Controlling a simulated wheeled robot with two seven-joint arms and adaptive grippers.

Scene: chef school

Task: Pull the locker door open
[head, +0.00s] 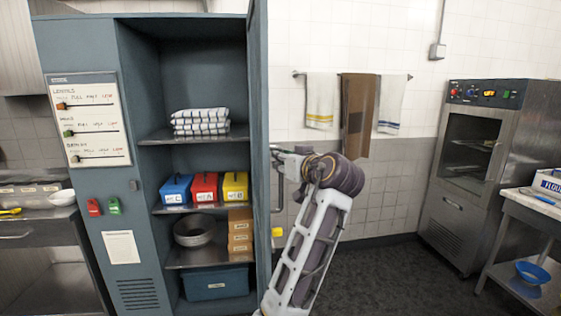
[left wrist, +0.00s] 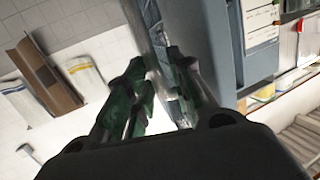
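The blue-grey locker (head: 90,220) stands at the left of the head view with its inside exposed. Its door (head: 258,120) stands swung out, seen almost edge-on at the locker's right side. A long vertical bar handle (head: 276,185) runs along the door's outer face. My left gripper (head: 280,160) is at the upper part of this handle, on the outer side. In the left wrist view its two dark green fingers (left wrist: 158,62) have a gap between them, with a blue-grey strip, seemingly the door, behind the gap. I cannot make out contact with the handle. My right gripper is not in view.
Locker shelves hold folded cloths (head: 200,122), blue, red and yellow boxes (head: 205,188), bowls (head: 195,230) and a blue bin (head: 215,284). Towels (head: 355,105) hang on the wall. A steel oven cabinet (head: 475,170) stands right. Dark floor between locker and oven is clear.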

